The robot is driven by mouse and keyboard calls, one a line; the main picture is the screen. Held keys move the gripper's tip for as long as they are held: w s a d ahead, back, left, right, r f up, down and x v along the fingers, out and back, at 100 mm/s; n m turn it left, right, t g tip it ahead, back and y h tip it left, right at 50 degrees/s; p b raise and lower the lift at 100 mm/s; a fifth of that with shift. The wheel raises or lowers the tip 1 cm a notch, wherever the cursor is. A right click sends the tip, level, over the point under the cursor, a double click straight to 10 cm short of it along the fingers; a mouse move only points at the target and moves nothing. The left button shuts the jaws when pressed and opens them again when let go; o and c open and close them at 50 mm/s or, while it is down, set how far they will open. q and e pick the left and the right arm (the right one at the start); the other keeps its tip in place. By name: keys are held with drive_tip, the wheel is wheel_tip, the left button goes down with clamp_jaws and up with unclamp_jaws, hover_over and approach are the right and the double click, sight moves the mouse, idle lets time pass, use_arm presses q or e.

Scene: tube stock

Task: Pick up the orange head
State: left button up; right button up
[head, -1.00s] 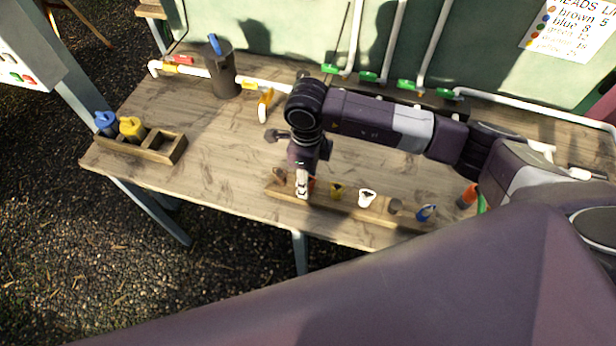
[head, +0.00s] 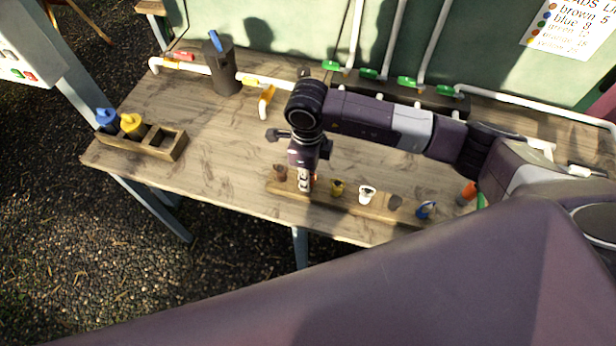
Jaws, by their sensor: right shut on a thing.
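The orange head (head: 314,177) shows as a small orange patch at the fingers of my right gripper (head: 304,184), near the left end of a wooden strip (head: 350,205). The gripper points down and is shut on the orange head; its fingers hide most of it. Whether the head still touches the strip cannot be told. My left gripper is not in view.
On the strip a brown head (head: 280,172) stands left of the gripper; yellow (head: 337,187), white (head: 367,193) and blue (head: 425,209) heads stand to the right. A wooden box (head: 165,147) and dark pot (head: 226,72) stand left. The table's middle left is clear.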

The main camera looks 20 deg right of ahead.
drive_tip(key=shift+r+b, duration=0.3)
drive_tip(key=shift+r, duration=0.4)
wheel_tip(320, 180, up, 18)
drive_tip(key=b, duration=0.4)
drive_tip(key=shift+r+b, duration=0.25)
drive_tip(key=shift+b, duration=0.05)
drive_tip(key=shift+r, duration=0.15)
wheel_tip(320, 180, up, 5)
drive_tip(key=p, duration=0.3)
drive_tip(key=shift+f, duration=0.25)
